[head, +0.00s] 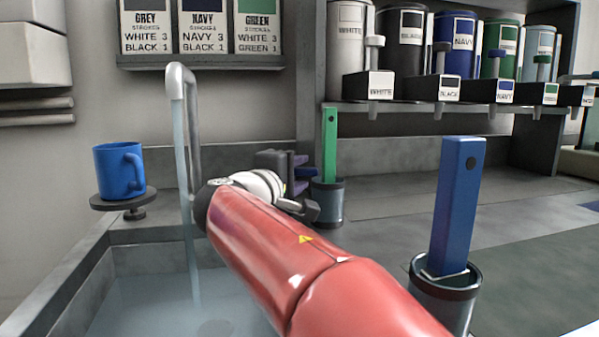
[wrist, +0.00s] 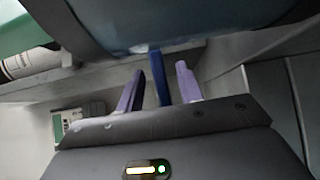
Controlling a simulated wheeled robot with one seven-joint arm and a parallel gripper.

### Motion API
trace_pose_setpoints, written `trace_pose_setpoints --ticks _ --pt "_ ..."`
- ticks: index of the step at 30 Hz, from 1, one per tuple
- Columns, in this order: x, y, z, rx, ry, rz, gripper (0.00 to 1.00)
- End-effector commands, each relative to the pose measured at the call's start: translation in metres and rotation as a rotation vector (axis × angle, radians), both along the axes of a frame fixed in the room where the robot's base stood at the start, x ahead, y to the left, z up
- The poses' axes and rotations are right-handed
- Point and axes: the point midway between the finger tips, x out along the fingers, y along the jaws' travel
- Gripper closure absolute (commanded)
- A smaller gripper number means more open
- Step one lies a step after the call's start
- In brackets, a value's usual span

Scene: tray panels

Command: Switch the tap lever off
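The grey tap (head: 180,80) rises at the back of the sink, with a stream of water (head: 182,150) running from its spout into the basin. My red arm crosses in front of the tap's lower part, and I cannot make out a lever in the head view. My gripper (head: 305,172) is right of the tap, beside the green paddle's cup. In the wrist view its two purple fingers (wrist: 160,72) stand apart. A dark blue bar (wrist: 161,85) shows between them, with a gap on the right; I cannot tell whether it is the lever.
A blue mug (head: 118,170) stands on a small round stand at left. A green paddle (head: 329,145) and a blue paddle (head: 455,205) stand in dark cups. Labelled paint canisters (head: 403,40) line the shelf. A large blue-grey rounded body (wrist: 185,20) is close ahead in the wrist view.

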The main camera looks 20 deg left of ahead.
Motion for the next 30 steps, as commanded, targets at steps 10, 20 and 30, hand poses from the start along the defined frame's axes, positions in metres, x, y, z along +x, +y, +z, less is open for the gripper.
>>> trace_pose_setpoints --ticks 10,20,30 --pt "0.004 -0.001 0.0 0.0 -0.001 0.0 0.66" --pt "0.004 -0.001 0.0 0.0 0.0 0.0 1.0" --pt "0.016 0.001 0.004 -0.003 0.001 -0.031 1.0"
